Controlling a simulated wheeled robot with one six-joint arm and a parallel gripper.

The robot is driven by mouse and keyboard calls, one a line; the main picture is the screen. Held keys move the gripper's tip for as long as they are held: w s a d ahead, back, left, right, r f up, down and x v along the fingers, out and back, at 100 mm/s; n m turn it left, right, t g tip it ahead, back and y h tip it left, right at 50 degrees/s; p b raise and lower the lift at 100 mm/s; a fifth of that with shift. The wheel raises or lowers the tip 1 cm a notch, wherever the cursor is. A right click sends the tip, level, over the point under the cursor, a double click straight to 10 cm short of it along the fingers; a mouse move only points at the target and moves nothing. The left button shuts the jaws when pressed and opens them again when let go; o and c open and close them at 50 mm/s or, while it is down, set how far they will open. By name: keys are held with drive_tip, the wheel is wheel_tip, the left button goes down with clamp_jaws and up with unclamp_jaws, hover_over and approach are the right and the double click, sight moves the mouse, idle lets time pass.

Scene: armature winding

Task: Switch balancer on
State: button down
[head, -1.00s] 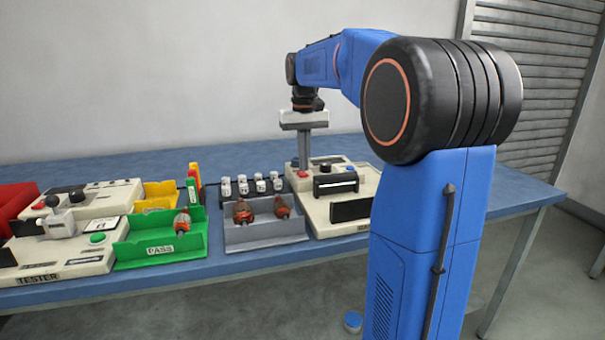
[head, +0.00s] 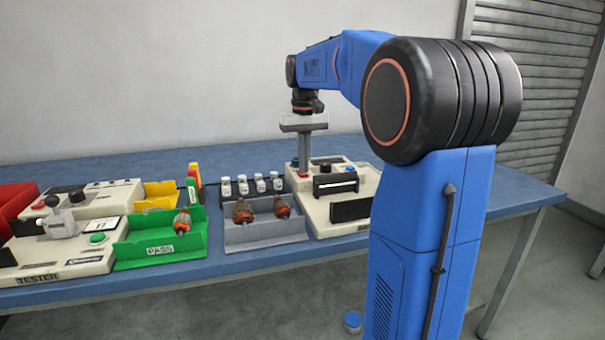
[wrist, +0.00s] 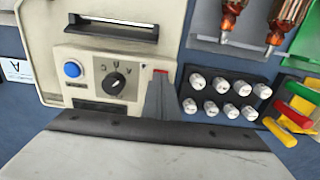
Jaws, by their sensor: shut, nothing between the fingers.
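The balancer is the beige machine (head: 345,210) at the right end of the row on the table; it also shows in the wrist view (wrist: 50,30). On its panel are a blue button (wrist: 72,69), a black dial knob (wrist: 114,83) and a small red part, likely the switch (wrist: 160,71). My gripper (head: 303,173) is shut and empty, pointing down at the red part. In the wrist view the fingertips (wrist: 160,80) overlap the red part's edge and hide some of it. I cannot tell whether they touch it or which way it is set.
A grey tray (head: 265,238) with two armatures stands left of the balancer, with several white-capped pieces on a black rack (wrist: 225,98) behind it. A green PASS bin (head: 140,250) and the tester (head: 60,268) are further left. Clear table lies behind.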

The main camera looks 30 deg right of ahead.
drive_tip(key=shift+f, duration=0.45)
idle(0.3)
drive_tip(key=shift+r, duration=0.1)
wheel_tip(320, 180, up, 7)
idle(1.0)
idle(0.4)
